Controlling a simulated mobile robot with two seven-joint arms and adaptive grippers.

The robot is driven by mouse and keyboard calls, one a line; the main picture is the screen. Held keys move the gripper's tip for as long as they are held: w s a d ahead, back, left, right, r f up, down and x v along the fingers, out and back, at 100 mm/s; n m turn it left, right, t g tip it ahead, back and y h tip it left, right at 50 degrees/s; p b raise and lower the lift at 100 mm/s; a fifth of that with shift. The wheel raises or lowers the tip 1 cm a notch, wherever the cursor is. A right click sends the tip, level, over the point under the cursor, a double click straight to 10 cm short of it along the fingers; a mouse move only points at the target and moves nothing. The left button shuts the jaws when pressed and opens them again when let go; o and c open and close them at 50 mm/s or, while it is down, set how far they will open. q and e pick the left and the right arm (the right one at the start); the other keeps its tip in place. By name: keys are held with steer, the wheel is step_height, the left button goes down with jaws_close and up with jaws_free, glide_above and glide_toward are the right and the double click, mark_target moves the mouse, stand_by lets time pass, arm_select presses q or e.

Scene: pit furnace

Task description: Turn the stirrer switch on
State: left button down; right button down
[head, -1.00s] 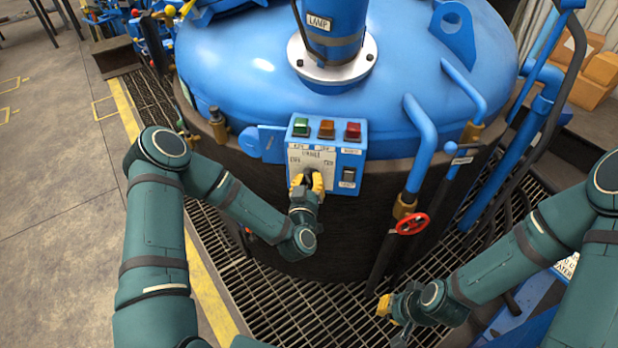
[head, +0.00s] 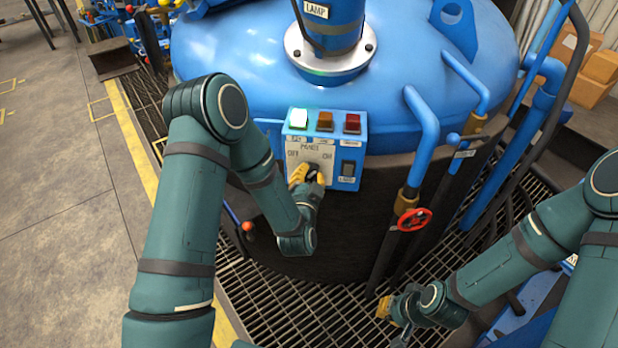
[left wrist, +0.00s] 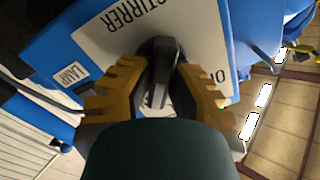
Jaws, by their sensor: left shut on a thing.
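The stirrer switch is a black rotary knob (head: 312,171) on the white plate (head: 307,148) of a blue control box. The plate reads OFF at left and ON at right. My left gripper (head: 308,178) is shut on the knob from below. In the left wrist view the dark knob (left wrist: 161,77) stands between the two yellow fingers, under the inverted word STIRRER. In the head view the knob seems to lean toward ON, but the fingers partly hide it.
An amber lamp (head: 325,121) and a red lamp (head: 352,123) sit beside the green one. A lamp rocker switch (head: 348,168) is close to the right of the knob. A red valve wheel (head: 413,219) and blue pipes (head: 424,135) stand right of the box. Grating (head: 300,297) lies below.

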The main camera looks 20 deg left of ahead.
arm_select(q)
steer(key=shift+w+m+b, duration=0.1)
steer(key=shift+m+b, duration=0.3)
steer(key=shift+m, duration=0.4)
steer(key=c, duration=0.9)
jaws_free()
steer(key=s+d, duration=0.1)
steer(key=s, duration=0.6)
steer(key=shift+s, duration=0.25)
steer(key=shift+f, duration=0.1)
